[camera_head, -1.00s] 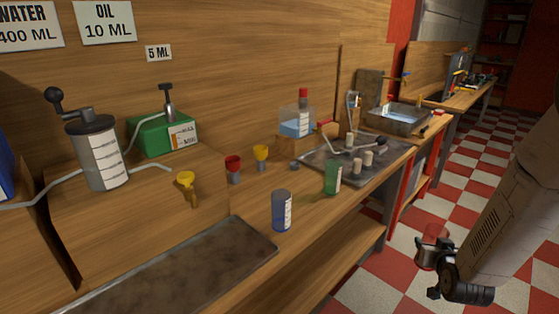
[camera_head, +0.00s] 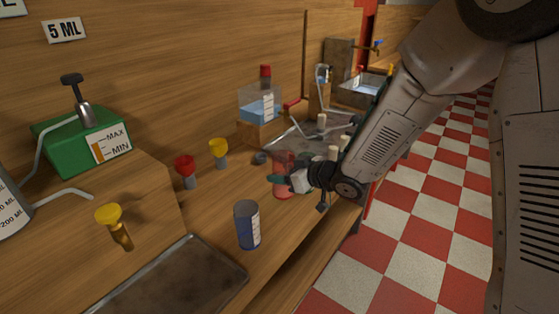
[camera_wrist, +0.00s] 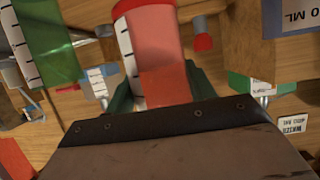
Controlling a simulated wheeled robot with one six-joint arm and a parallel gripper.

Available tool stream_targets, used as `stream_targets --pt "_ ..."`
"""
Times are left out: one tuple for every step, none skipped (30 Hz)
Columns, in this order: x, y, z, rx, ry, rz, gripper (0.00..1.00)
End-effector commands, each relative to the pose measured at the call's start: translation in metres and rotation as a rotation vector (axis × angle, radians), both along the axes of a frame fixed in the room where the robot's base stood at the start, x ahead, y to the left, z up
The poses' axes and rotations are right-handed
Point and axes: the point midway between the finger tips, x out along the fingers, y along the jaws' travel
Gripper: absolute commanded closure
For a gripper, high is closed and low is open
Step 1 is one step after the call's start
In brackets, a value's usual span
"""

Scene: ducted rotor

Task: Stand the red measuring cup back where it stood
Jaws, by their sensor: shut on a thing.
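The red measuring cup (camera_head: 284,189) is translucent, with a white scale strip that shows in the wrist view (camera_wrist: 150,40). My gripper (camera_head: 281,179) is shut on it, with the green fingers on either side of the cup in the wrist view (camera_wrist: 161,92). In the head view the cup is over the workbench, to the right of and behind the blue measuring cup (camera_head: 247,226). It looks about upright; I cannot tell whether its base touches the bench. A green measuring cup (camera_wrist: 44,45) shows at the left of the wrist view; my arm seems to hide it in the head view.
Another dark tray (camera_head: 175,285) is in front. Bare bench surrounds the blue cup.

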Motion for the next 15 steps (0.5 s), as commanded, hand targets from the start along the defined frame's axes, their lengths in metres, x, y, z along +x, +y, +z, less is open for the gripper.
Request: stream_targets --pt "-0.003 0.006 0.002 0.000 -0.002 0.023 0.78" --pt "-0.004 0.008 0.002 0.001 -0.001 0.031 0.78" --pt "-0.005 0.010 0.001 0.001 0.001 0.040 0.78" --pt "-0.006 0.011 0.000 0.001 0.001 0.043 0.78" --pt "-0.006 0.012 -0.002 0.000 0.002 0.045 0.78" --pt "-0.006 0.012 -0.005 0.001 0.002 0.047 0.78" --pt "-0.006 0.013 -0.008 0.001 0.003 0.046 0.78" --pt "-0.006 0.013 -0.010 0.001 0.003 0.046 0.78" --pt "-0.007 0.014 -0.015 0.001 0.004 0.047 0.78" --pt "-0.007 0.014 -0.018 0.000 0.003 0.048 0.78" --pt "-0.007 0.014 -0.022 -0.001 0.004 0.048 0.78" --pt "-0.007 0.014 -0.027 0.001 0.004 0.047 0.78" --pt "-0.007 0.014 -0.030 0.002 0.003 0.047 0.78" --pt "-0.007 0.014 -0.034 0.001 0.004 0.047 0.78" --pt "-0.007 0.014 -0.038 0.001 0.004 0.046 0.78"
